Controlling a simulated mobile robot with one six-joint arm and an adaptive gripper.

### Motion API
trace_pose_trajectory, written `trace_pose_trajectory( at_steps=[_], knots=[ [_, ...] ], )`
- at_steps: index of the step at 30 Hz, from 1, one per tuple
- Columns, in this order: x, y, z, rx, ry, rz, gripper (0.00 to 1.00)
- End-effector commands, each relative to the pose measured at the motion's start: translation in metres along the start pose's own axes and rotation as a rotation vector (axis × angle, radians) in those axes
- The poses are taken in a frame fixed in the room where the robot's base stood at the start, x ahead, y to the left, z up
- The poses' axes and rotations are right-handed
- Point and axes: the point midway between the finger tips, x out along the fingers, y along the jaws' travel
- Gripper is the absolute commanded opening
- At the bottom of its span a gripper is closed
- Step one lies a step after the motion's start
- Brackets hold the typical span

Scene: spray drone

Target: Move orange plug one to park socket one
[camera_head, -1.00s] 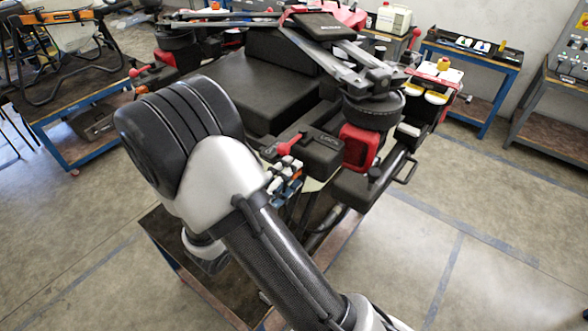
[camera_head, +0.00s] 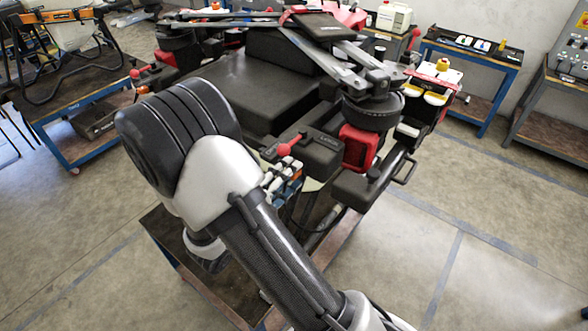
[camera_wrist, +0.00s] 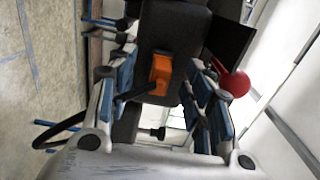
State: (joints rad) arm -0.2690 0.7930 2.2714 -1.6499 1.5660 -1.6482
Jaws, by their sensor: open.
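An orange plug (camera_wrist: 160,72) shows in the middle of the wrist view, in front of a dark block (camera_wrist: 172,28). My gripper (camera_wrist: 162,78) is open, with one white and blue finger on each side of the plug. I see a gap on both sides, and cannot tell how far the fingertips are from the plug in depth. In the head view, small white, blue and orange parts (camera_head: 284,180) show just beyond my arm, but my arm hides much of that area. I cannot pick out park socket one in either view.
A red knob (camera_wrist: 235,83) is close to the right finger; a red knob also shows in the head view (camera_head: 284,149). The large black drone (camera_head: 262,85) fills the area beyond my arm. A blue-framed table (camera_head: 470,58) stands at the back right. The floor at right is clear.

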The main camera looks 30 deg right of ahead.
Motion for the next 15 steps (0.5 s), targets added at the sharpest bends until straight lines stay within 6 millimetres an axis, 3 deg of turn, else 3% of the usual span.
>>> trace_pose_trajectory(
  at_steps=[6,15],
  knots=[
    [0.0000,0.0003,0.0000,0.000,0.000,0.000,0.47],
    [0.0000,0.0002,-0.0001,0.000,0.000,0.000,0.27]
  ],
)
